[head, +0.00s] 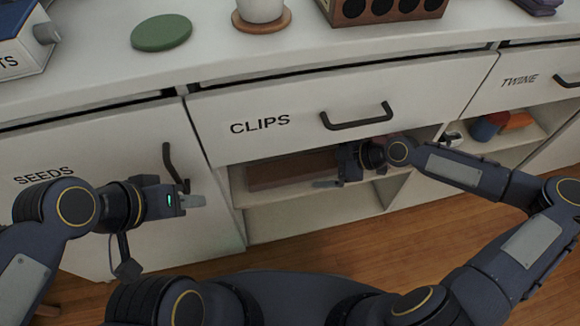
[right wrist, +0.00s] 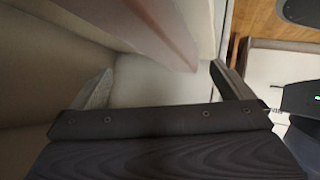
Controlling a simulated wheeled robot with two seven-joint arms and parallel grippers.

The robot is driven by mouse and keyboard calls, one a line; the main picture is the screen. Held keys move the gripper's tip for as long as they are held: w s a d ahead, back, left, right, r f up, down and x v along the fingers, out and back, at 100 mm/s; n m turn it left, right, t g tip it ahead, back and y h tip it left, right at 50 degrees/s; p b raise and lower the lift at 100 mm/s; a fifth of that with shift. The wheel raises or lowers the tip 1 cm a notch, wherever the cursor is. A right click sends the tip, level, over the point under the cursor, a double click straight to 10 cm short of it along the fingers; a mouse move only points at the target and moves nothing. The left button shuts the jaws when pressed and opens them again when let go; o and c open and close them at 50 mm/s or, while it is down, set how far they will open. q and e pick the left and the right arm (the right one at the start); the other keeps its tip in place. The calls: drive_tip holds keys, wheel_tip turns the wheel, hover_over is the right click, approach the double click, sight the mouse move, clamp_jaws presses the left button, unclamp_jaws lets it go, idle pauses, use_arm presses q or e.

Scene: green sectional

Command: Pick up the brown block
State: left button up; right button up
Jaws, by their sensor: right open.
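A long reddish-brown block (head: 285,171) lies on the open shelf under the CLIPS drawer. In the right wrist view the brown block (right wrist: 150,28) runs across the upper part, beyond the fingertips. My right gripper (head: 330,172) is at the shelf opening, by the block's right end. In the right wrist view its two fingers (right wrist: 162,78) are spread with nothing between them. My left gripper (head: 194,200) is in front of the SEEDS door, away from the block; its finger gap cannot be made out.
The CLIPS drawer (head: 285,115) is closed above the shelf. The SEEDS door (head: 100,170) with its handle is at left. The shelf at right holds blue and orange things (head: 500,124). On the counter are a green disc (head: 161,32), a cup on a coaster (head: 261,22) and a brown holed box (head: 385,10).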

sight(304, 167)
drive_tip(key=b+x, duration=0.2)
drive_tip(key=x, duration=0.5)
drive_tip(key=shift+d+f+b, duration=0.15)
drive_tip(key=shift+f+b, duration=0.1)
drive_tip(key=shift+b, duration=0.05)
drive_tip(key=c, duration=1)
